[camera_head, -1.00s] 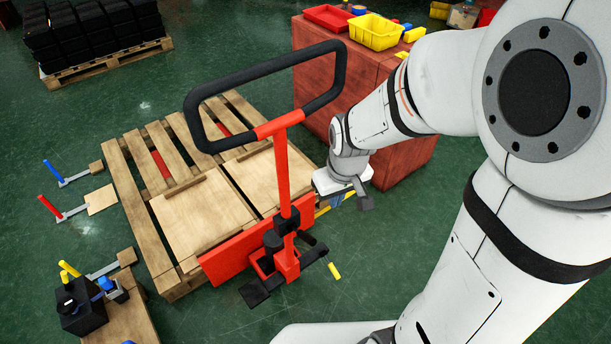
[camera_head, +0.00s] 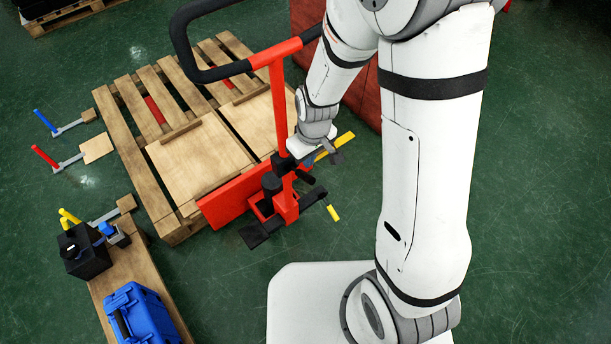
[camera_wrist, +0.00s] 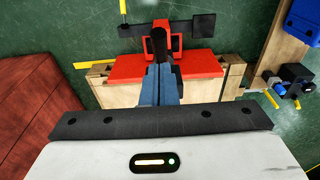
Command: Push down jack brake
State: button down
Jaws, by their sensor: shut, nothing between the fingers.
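The red pallet jack (camera_head: 286,204) stands at the near end of the wooden pallet, with its upright red post and black loop handle (camera_head: 181,38) rising above it. A black pedal bar crosses its base, and a lever with a yellow tip (camera_head: 333,213) sticks out at its right. The wrist view shows the jack's red body (camera_wrist: 166,66), the black bar (camera_wrist: 169,27) and a yellow tip (camera_wrist: 123,9) at the top. My gripper (camera_head: 335,158) is beside the post, above and right of the jack's base. Its blue fingers (camera_wrist: 160,86) look shut and hold nothing.
Flat boards lie on the pallet (camera_head: 133,143). A red cabinet (camera_head: 366,105) stands behind my arm. A low wooden platform (camera_head: 142,274) at the left carries a black box and a blue case (camera_head: 139,315). Green floor in front of the jack is clear.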

aim_at(315, 182)
jog(key=shift+w+a+f+b, duration=0.1)
jog(key=shift+w+f+b, duration=0.05)
jog(key=shift+f+b, duration=1.35)
jog(key=shift+w+a+f+b, duration=0.15)
jog(key=shift+f+b, duration=0.75)
jog(key=shift+f, duration=1.1)
notch_tip(315, 182, down, 4)
jog(key=b, duration=0.4)
jog(key=shift+f, duration=0.25)
jog(key=shift+r, duration=0.1)
jog(key=shift+s+d+r, duration=0.3)
jog(key=shift+s+d, duration=0.2)
jog(key=shift+s, duration=0.15)
jog(key=shift+s+d+r, duration=0.25)
jog(key=shift+s+d, duration=0.2)
jog(key=shift+s, duration=0.15)
